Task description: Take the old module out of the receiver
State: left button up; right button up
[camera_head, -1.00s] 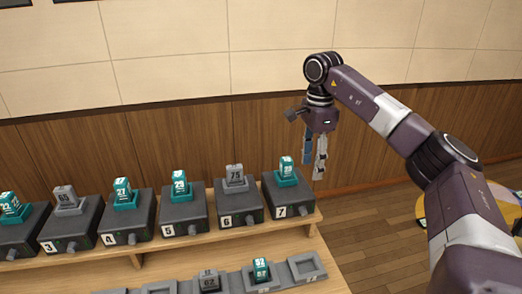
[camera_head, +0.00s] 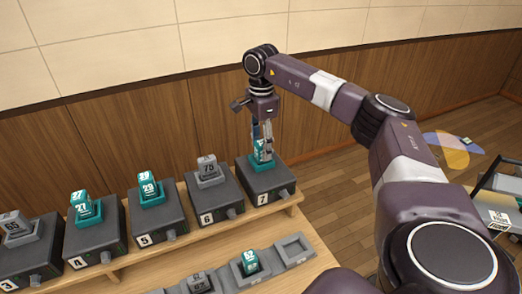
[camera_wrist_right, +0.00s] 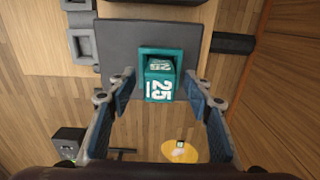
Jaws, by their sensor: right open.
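My right gripper (camera_head: 263,136) points down over receiver 7 (camera_head: 277,182), the rightmost of the raised row. A teal module (camera_head: 265,158) stands upright in a teal socket there, partly hidden by the fingers. In the right wrist view, the open fingers of the right gripper (camera_wrist_right: 160,84) are on either side of the teal module (camera_wrist_right: 159,88), which is marked 25. A gap shows on each side, and it is still in its socket on the dark receiver (camera_wrist_right: 124,38). My left gripper is not in view.
Receiver 6 (camera_head: 214,201) holds a grey module; receiver 5 (camera_head: 158,218) and receiver 4 (camera_head: 95,240) hold teal ones. On the lower front level are a teal module (camera_head: 250,263), a grey module (camera_head: 199,284) and an empty cradle (camera_head: 294,250). A cart (camera_head: 497,214) stands at right.

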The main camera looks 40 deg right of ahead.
jog(key=shift+f, duration=0.4)
grip_shut()
jog(key=shift+r, duration=0.1)
